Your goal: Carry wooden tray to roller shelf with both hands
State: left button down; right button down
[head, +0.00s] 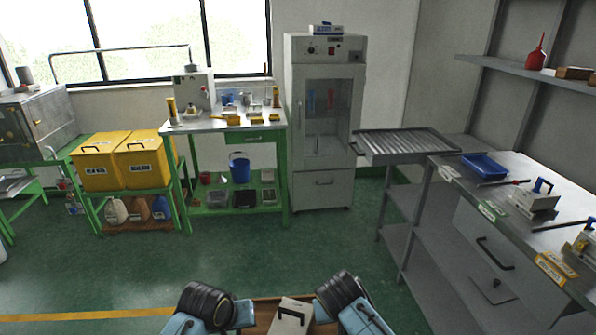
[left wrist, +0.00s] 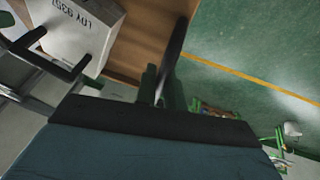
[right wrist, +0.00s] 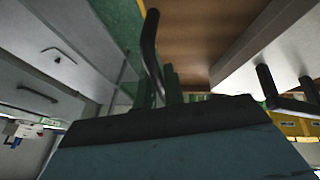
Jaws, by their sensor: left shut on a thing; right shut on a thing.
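The wooden tray (head: 265,312) is at the bottom edge of the head view, between my two arms, partly cut off. A grey metal mold block (head: 290,316) with a dark handle sits on it. In the left wrist view my left gripper (left wrist: 160,90) is shut on a dark handle at the tray's (left wrist: 135,45) edge. In the right wrist view my right gripper (right wrist: 170,85) is shut on the opposite dark handle of the tray (right wrist: 195,40). The roller shelf (head: 405,146), a grey frame with slanted rollers, stands ahead to the right.
A steel workbench (head: 515,205) with a blue bin (head: 485,165) and mold blocks adjoins the roller shelf on the right. A glass-door cabinet (head: 322,120), a green table (head: 225,126) and yellow boxes (head: 100,165) stand along the back. The green floor (head: 270,245) ahead is clear.

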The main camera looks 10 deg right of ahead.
aim_at(397, 142)
jog(key=i, duration=2.4)
jog(key=z, duration=1.1)
